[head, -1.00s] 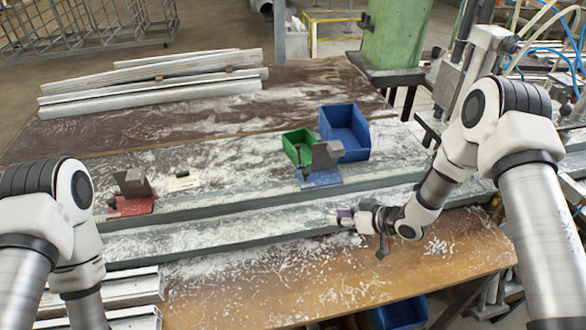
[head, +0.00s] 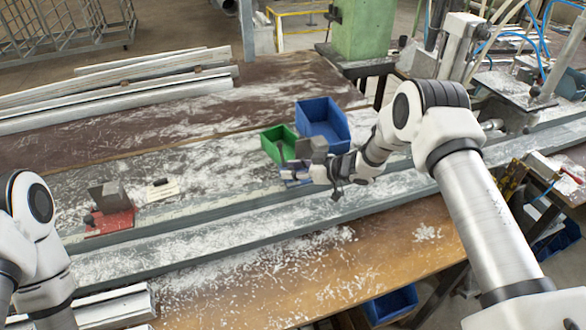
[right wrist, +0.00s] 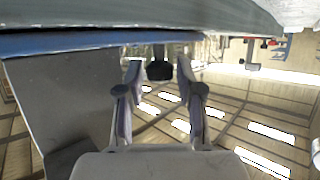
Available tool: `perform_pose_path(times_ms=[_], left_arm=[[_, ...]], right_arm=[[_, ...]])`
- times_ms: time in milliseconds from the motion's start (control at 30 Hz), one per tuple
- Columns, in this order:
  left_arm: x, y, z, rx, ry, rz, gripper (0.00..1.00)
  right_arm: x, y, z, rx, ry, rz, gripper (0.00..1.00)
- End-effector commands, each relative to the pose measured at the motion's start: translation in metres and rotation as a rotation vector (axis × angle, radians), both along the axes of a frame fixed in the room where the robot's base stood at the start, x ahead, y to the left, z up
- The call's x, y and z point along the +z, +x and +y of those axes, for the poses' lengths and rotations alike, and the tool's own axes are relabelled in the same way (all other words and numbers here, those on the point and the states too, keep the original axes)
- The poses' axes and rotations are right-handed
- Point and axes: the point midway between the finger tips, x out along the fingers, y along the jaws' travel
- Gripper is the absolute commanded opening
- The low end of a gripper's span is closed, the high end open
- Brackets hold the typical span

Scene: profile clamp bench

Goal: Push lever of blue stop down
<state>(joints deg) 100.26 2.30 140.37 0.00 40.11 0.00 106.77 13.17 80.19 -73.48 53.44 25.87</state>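The blue stop shows in the head view as a grey upright block (head: 312,149), in front of the green and blue bins; its blue base is mostly hidden by my right gripper (head: 300,172). In the right wrist view its blue base edge (right wrist: 100,41) runs along the top, and its grey block (right wrist: 60,105) fills the left. A dark knob (right wrist: 159,69), apparently the lever's, lies between the fingertips of my right gripper (right wrist: 158,75). The fingers are open, with gaps on both sides of the knob. My left gripper is out of frame.
A red stop (head: 110,213) stands on the rail to the left. A green bin (head: 279,145) and a blue bin (head: 323,118) stand behind the blue stop. Metal profiles (head: 110,85) lie at the back left.

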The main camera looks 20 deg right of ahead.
Motion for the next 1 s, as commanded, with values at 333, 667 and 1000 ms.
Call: perform_pose_path(times_ms=[333, 667, 1000], left_arm=[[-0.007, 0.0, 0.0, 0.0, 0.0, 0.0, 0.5], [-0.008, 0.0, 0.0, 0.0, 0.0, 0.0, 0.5], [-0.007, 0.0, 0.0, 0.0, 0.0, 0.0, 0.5]], right_arm=[[-0.003, 0.0, 0.001, 0.0, -0.001, -0.001, 0.0], [0.0, 0.0, 0.002, 0.0, -0.001, -0.001, 0.36], [0.002, -0.002, -0.001, -0.001, 0.0, 0.0, 0.36]])
